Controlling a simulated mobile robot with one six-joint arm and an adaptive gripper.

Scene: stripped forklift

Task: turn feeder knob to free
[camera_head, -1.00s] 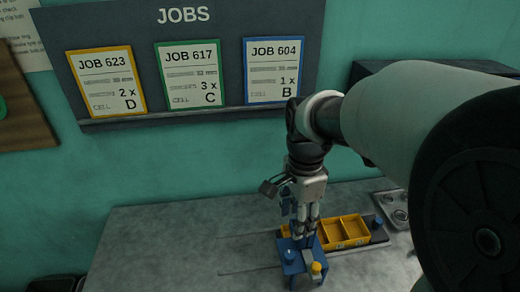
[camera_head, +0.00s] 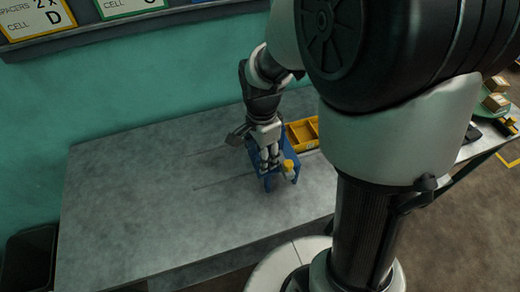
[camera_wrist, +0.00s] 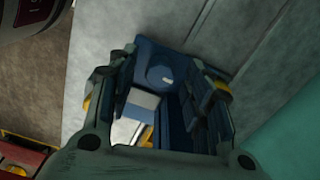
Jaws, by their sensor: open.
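The feeder (camera_head: 264,181) is a small blue stand on the grey bench, with a yellow cap (camera_head: 289,166) at its right front. My gripper (camera_head: 269,165) points down over the feeder and covers part of its top. In the wrist view the open fingers (camera_wrist: 163,78) straddle the feeder's blue top (camera_wrist: 150,50). A round blue knob (camera_wrist: 160,76) and a grey-white block (camera_wrist: 141,102) show between them, and nothing is visibly gripped. A bit of yellow shows lower down, partly hidden by my gripper.
A yellow divided tray (camera_head: 303,134) stands just behind and right of the feeder. The grey bench (camera_head: 120,200) is clear on the left. A dark bin (camera_head: 30,258) stands on the floor at left. Small boxes (camera_head: 495,98) lie at far right. The jobs board hangs on the wall.

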